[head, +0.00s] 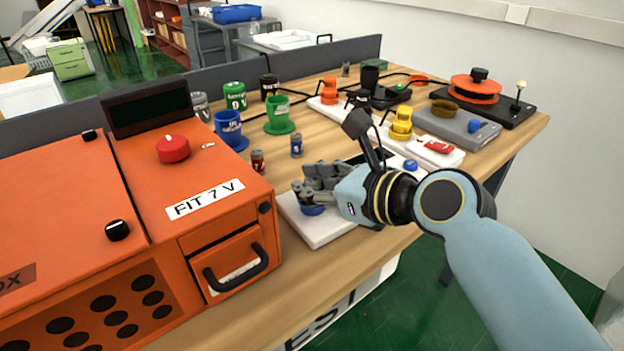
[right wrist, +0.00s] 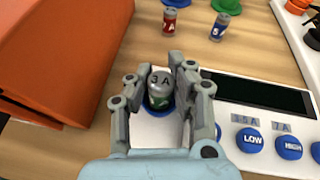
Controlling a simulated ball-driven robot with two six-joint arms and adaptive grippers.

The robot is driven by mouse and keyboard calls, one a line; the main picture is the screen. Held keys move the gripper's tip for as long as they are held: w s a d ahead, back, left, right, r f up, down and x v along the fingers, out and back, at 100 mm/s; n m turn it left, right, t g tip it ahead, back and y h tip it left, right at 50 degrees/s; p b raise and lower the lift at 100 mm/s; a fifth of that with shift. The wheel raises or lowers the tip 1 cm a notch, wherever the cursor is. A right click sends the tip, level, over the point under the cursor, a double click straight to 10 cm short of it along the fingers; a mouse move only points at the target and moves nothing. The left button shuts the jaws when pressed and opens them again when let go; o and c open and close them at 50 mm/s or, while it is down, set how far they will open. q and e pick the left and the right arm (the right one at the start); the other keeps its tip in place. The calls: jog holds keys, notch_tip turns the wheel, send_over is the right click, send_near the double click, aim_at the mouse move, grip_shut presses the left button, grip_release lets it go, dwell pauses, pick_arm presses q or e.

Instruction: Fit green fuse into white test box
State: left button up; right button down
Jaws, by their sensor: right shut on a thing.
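The green fuse (right wrist: 160,92), with a grey top marked 3 A, is upright between the fingers of my right gripper (right wrist: 160,78), which is shut on it. The white test box (head: 322,228) lies under the gripper (head: 322,184) in the head view. Its blue round socket (head: 313,210) shows just below the fingers. In the right wrist view the socket (right wrist: 153,110) rings the fuse's lower end; I cannot tell how far the fuse sits inside it. The fuse is hidden by the fingers in the head view. My left gripper is not in view.
A red fuse (head: 257,162) and a blue fuse (head: 296,145) stand beyond the test box. An orange machine (head: 215,190) stands close on the left. Blue (head: 229,130) and green (head: 279,117) cups stand behind. Blue buttons (right wrist: 250,140) and a dark display (right wrist: 262,92) lie right of the socket.

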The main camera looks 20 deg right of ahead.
jog(key=shift+s+f, duration=0.2)
jog(key=shift+f, duration=0.35)
jog(key=c, duration=1.2)
grip_release()
jog(key=shift+a+f, duration=0.15)
jog(key=shift+f, duration=0.05)
jog(key=shift+r, duration=0.15)
jog(key=v, duration=0.4)
jog(key=r+p+v, duration=0.1)
jog(key=v, duration=0.7)
jog(key=shift+w+r+p, duration=0.15)
jog(key=shift+r+p, duration=0.2)
